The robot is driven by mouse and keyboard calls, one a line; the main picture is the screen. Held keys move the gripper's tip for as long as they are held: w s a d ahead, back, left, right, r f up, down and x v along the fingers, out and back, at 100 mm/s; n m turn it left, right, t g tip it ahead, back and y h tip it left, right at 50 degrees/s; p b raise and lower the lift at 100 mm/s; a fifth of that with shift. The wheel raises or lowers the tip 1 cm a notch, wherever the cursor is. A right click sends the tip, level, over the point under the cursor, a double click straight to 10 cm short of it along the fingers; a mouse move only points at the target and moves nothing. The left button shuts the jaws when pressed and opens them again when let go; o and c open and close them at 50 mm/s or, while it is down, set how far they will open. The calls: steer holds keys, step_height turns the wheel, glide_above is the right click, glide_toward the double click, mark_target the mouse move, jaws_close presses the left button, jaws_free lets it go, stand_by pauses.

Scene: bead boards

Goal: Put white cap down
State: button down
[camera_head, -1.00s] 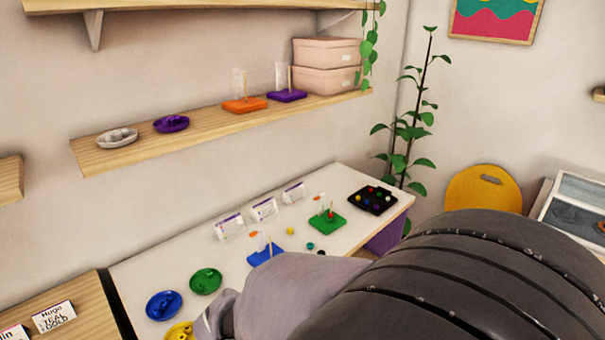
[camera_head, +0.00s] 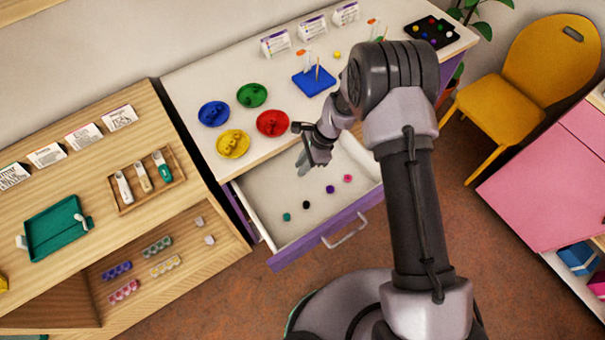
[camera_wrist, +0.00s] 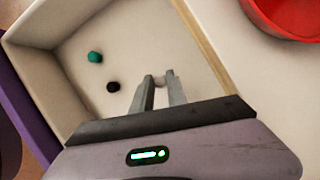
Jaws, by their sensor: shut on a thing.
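The cap is mostly hidden by the fingers and cannot be made out in the head view. In the drawer lie a teal bead (camera_head: 286,217), a black bead (camera_head: 306,204), a purple bead (camera_head: 330,189) and a pink bead (camera_head: 347,178), apart from the gripper.
Red (camera_head: 272,123), yellow (camera_head: 233,144), green (camera_head: 252,95) and blue (camera_head: 214,113) dishes stand on the table behind the drawer. A blue peg board (camera_head: 314,81) stands farther back. A wooden shelf unit (camera_head: 205,255) is at left. The drawer floor has free room.

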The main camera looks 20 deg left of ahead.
steer(key=shift+f+b, duration=0.5)
steer(key=shift+f, duration=1.4)
steer(key=shift+f, duration=0.1)
steer(key=shift+f, duration=0.2)
steer(key=c, duration=1.3)
jaws_free()
steer(key=shift+r, duration=0.1)
steer(key=shift+r, duration=0.1)
